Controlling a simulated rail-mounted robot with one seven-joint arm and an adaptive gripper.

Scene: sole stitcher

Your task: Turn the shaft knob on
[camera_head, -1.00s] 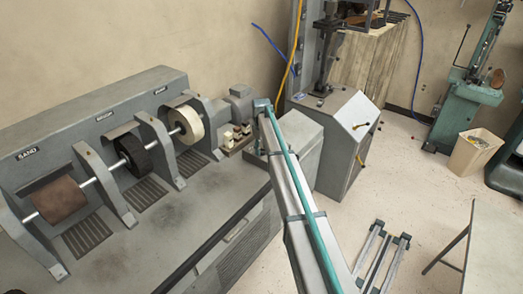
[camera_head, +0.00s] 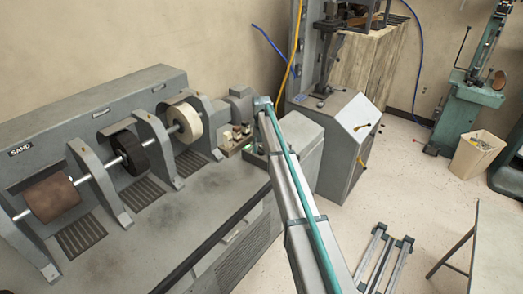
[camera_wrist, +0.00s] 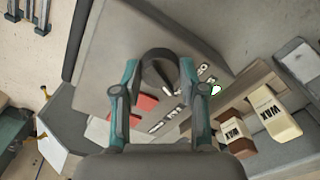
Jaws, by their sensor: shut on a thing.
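The shaft knob (camera_wrist: 154,72) is a round, dark grey knob with a raised bar across it, in the upper middle of the wrist view. It sits on a grey panel beside a red patch and white lettering. My gripper (camera_wrist: 160,88) has its teal-sided fingers on either side of the knob and is shut on it. The lettering is too blurred to read, so I cannot tell the knob's setting. In the head view my arm reaches to the right end of the grey machine (camera_head: 190,225), and the knob is hidden there.
The machine carries a brown roller (camera_head: 50,197), a black wheel (camera_head: 130,153) and a cream wheel (camera_head: 185,122) on one shaft. Wax blocks (camera_wrist: 273,113) lie close to the right of my gripper. A grey cabinet (camera_head: 343,140) stands behind my arm. A box (camera_head: 478,152) stands on the floor.

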